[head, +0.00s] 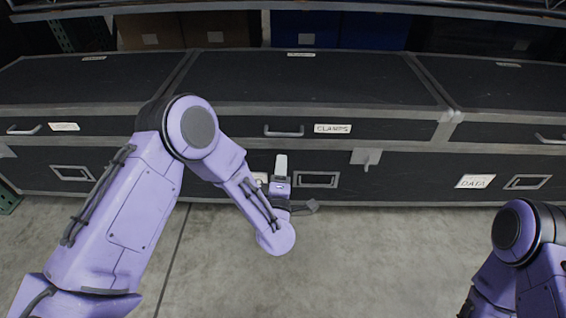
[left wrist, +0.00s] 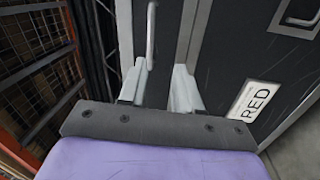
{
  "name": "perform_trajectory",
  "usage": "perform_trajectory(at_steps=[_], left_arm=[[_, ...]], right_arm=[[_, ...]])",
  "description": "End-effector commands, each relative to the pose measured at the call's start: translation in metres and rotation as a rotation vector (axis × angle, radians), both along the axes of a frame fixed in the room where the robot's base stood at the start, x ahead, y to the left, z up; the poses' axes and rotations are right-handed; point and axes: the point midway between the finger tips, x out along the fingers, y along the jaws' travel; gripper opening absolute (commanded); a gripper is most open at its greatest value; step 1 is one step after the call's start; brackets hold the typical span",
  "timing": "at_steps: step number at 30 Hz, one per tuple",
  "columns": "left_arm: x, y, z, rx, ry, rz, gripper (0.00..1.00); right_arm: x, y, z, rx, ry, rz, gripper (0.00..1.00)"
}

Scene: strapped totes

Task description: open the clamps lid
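The clamps lid (head: 300,80) is the black, grey-edged top of the middle case, and it lies shut. Its front carries the CLAMPS label (head: 332,128) and a grey bar handle (head: 284,132). A metal latch (head: 366,158) sits at the seam right of the handle; any left latch is hidden behind my left arm. My left gripper (head: 281,163) is just below the handle at the case front. In the left wrist view its fingers (left wrist: 160,72) are apart, with the handle (left wrist: 151,38) beyond them, toward the left finger; contact is unclear. My right gripper is out of view.
Similar cases stand left (head: 70,85) and right (head: 500,90), against the middle one. The lower case front has a recessed handle (head: 317,179) and a label reading RED (left wrist: 254,102). A shelf (head: 300,6) with boxes is behind. The floor (head: 370,260) in front is clear.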

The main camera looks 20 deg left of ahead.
Motion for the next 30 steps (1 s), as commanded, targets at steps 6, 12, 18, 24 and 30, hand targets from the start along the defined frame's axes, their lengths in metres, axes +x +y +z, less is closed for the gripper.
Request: perform_trajectory(at_steps=[6, 12, 18, 24, 30], left_arm=[[0.019, 0.001, 0.010, -0.090, -0.109, 0.023, 0.33], [0.058, 0.015, 0.017, -0.089, -0.107, 0.026, 0.33], [0.095, 0.024, 0.024, -0.085, -0.104, 0.024, 0.33], [0.109, 0.028, 0.029, -0.083, -0.102, 0.020, 0.33], [0.110, 0.028, 0.029, -0.082, -0.101, 0.021, 0.33]], right_arm=[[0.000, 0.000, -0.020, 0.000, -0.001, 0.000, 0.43], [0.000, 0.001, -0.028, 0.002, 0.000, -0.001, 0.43], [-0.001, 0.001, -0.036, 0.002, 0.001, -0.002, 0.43], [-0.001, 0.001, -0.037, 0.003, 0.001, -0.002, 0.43], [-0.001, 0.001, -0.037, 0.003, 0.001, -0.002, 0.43]])
